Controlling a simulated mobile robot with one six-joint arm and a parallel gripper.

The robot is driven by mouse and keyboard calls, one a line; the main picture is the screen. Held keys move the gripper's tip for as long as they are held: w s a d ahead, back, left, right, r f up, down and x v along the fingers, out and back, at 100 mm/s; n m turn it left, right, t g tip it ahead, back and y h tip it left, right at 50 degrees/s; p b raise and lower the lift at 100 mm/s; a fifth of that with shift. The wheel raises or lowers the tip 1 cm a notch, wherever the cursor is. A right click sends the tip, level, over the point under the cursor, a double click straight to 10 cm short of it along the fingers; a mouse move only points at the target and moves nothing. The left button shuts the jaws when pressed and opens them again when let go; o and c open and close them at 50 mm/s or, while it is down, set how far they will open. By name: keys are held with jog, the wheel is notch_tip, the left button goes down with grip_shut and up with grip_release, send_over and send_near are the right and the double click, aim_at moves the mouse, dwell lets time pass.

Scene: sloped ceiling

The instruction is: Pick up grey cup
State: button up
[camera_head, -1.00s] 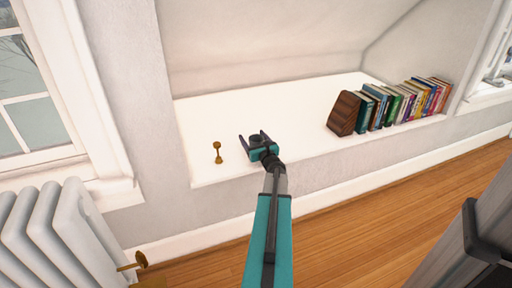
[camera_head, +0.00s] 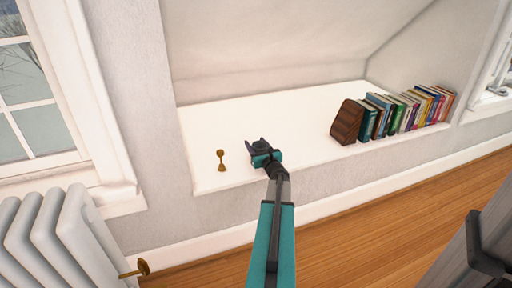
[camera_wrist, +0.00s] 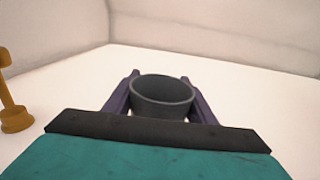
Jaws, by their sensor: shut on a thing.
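The grey cup (camera_wrist: 161,97) is dark, round and open-topped, and stands upright between the two fingers of my gripper (camera_wrist: 163,100) in the wrist view. My gripper is shut on it, one finger against each side. In the head view my gripper (camera_head: 257,146) is over the white ledge of the alcove, and the cup is a small dark shape (camera_head: 258,146) between its fingers. The lower part of the cup is hidden by the gripper body in the wrist view. I cannot tell whether the cup touches the ledge.
A brass candlestick-like object (camera_head: 221,161) stands left of my gripper; it also shows in the wrist view (camera_wrist: 12,110). A row of books (camera_head: 405,110) with a brown wooden bookend (camera_head: 346,122) is to the right. The white ledge (camera_head: 300,105) behind is clear.

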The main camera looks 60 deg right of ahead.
jog(key=r, duration=0.1)
jog(key=r+p, duration=0.1)
jog(key=r, duration=0.1)
jog(key=shift+s+a, duration=0.15)
jog(key=shift+s, duration=0.1)
jog(key=s+d+r+p+v, duration=0.1)
jog(key=p+v, duration=0.2)
jog(key=v, duration=1.2)
jog(key=shift+r, duration=0.15)
